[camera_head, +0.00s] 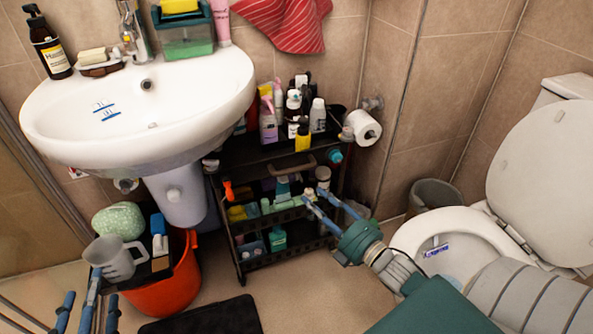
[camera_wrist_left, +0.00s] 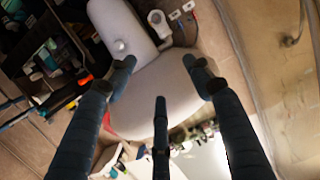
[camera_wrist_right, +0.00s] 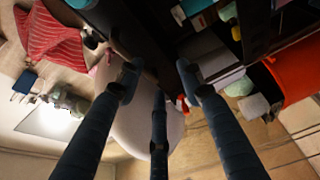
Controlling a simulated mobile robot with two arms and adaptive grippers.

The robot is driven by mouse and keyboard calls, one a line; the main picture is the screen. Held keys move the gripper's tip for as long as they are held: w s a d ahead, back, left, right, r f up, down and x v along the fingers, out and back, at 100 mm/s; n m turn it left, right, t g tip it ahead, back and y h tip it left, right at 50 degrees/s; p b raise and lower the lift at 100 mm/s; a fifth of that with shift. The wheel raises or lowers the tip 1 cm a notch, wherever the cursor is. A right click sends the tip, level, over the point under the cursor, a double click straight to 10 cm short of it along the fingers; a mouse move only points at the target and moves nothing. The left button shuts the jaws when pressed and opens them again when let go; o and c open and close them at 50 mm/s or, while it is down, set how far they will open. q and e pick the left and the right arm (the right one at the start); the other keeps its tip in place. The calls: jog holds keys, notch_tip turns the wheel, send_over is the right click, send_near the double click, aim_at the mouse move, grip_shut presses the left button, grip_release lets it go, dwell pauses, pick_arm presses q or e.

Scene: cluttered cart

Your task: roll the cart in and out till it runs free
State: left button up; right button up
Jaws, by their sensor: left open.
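The black tiered cart (camera_head: 258,157) stands beside the sink against the tiled wall, loaded with bottles and small items on its shelves. A brown handle (camera_head: 292,170) crosses its front below the top shelf. My right gripper (camera_head: 317,196) is in front of the cart's right side, below the handle. Its fingers are apart with nothing seen held; whether they touch the cart is unclear. Dark cart parts show beyond them in the right wrist view. My left gripper (camera_head: 90,290) is open and empty at the lower left, near the red bucket, away from the cart. The cart's wheels are not clearly visible.
The white sink (camera_head: 140,120) and its pedestal (camera_head: 178,195) are left of the cart. A dark mat (camera_head: 205,318) lies on the floor. A bin (camera_head: 435,194) and toilet (camera_head: 450,240) stand right. Floor before the cart is bare.

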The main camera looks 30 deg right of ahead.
aim_at(298, 170)
jog(key=w+r+n, duration=0.1)
jog(key=w, duration=0.2)
jog(key=w+r+t+b, duration=0.1)
jog(key=w+r, duration=0.1)
jog(key=w, duration=0.1)
jog(key=w+r+n+y+b, duration=0.1)
jog(key=w+r, duration=0.1)
jog(key=w, duration=0.1)
jog(key=shift+w+d+n+t, duration=0.1)
jog(key=shift+w+n+t, duration=0.1)
jog(key=shift+n+t, duration=0.1)
pick_arm(q)
notch_tip(298, 170, up, 16)
jog(key=s+d+t+h, duration=0.1)
jog(key=s+t+h, duration=0.1)
jog(key=t, duration=0.5)
jog(key=shift+d+r+t+h, duration=0.15)
jog(key=shift+d+t+h, duration=0.15)
jog(key=shift+t, duration=0.1)
pick_arm(e)
jog(key=shift+w, duration=0.25)
grip_shut()
